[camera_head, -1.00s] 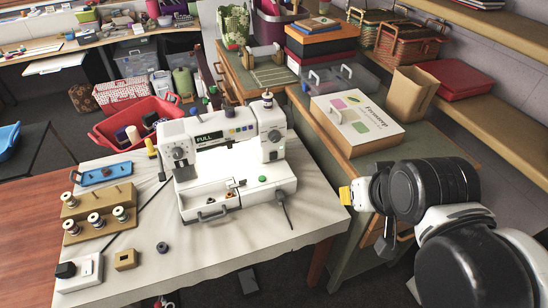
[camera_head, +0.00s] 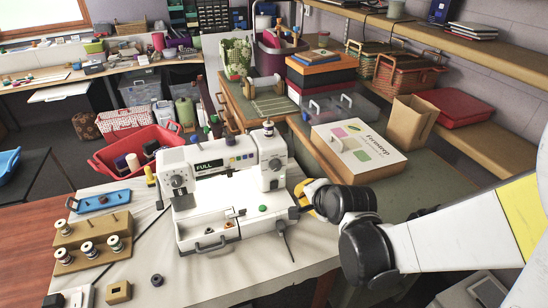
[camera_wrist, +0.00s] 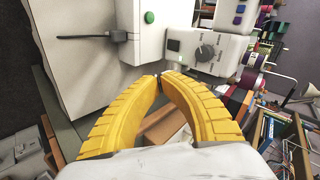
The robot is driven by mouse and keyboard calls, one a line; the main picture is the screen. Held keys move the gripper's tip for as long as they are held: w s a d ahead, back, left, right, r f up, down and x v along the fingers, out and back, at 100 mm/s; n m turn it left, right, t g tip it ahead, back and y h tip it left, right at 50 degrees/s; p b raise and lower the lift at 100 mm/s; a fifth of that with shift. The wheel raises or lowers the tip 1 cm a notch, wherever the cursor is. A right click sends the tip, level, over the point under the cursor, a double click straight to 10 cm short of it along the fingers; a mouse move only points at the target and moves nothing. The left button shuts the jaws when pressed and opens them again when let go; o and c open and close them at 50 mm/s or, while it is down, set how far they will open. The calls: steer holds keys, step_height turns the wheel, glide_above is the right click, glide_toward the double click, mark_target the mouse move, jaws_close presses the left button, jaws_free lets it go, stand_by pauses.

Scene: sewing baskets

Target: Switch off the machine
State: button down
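The white sewing machine (camera_head: 215,192) stands on the cloth-covered table, its small display reading "FULL". A green button (camera_head: 263,208) is on its base, and a dark lever (camera_head: 285,238) sticks out at the base's right end. My gripper (camera_head: 303,190) is at the machine's right end; contact cannot be told. In the wrist view, my gripper's yellow fingers (camera_wrist: 159,77) have their tips together with nothing seen between them. Ahead of them are the green button (camera_wrist: 149,17), the lever (camera_wrist: 95,37), a small panel with a green mark (camera_wrist: 173,44) and a dial (camera_wrist: 206,52).
Thread spools on a wooden stand (camera_head: 92,240), a blue tray (camera_head: 100,202) and a small wooden block (camera_head: 118,292) are left of the machine. A red basket (camera_head: 140,150) is behind. A flat box (camera_head: 357,150) and paper bag (camera_head: 408,122) stand at the right.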

mark_target(277, 187)
steer(key=f+m, duration=0.1)
steer(key=w+a+f+m, duration=0.1)
steer(key=w+f, duration=0.1)
steer(key=f, duration=0.1)
steer(key=shift+a+f+m, duration=0.1)
steer(key=shift+a+m, duration=0.2)
steer(key=shift+m, duration=0.1)
steer(key=shift+w, duration=0.1)
steer(key=b+x, duration=0.4)
steer(key=x, duration=0.6)
steer(key=shift+w+a+b, duration=0.1)
steer(key=shift+a+b, duration=0.05)
steer(key=shift+b, duration=0.15)
steer(key=shift+w+a+r+b, duration=0.15)
steer(key=shift+w+a, duration=0.05)
steer(key=shift+w, duration=0.4)
steer(key=shift+w+a+r+b, duration=0.1)
steer(key=shift+w+a+b, duration=0.05)
steer(key=shift+w, duration=0.45)
steer(key=shift+w+a+r, duration=0.15)
steer(key=shift+w+a, duration=0.05)
steer(key=shift+w, duration=0.45)
steer(key=shift+r, duration=0.1)
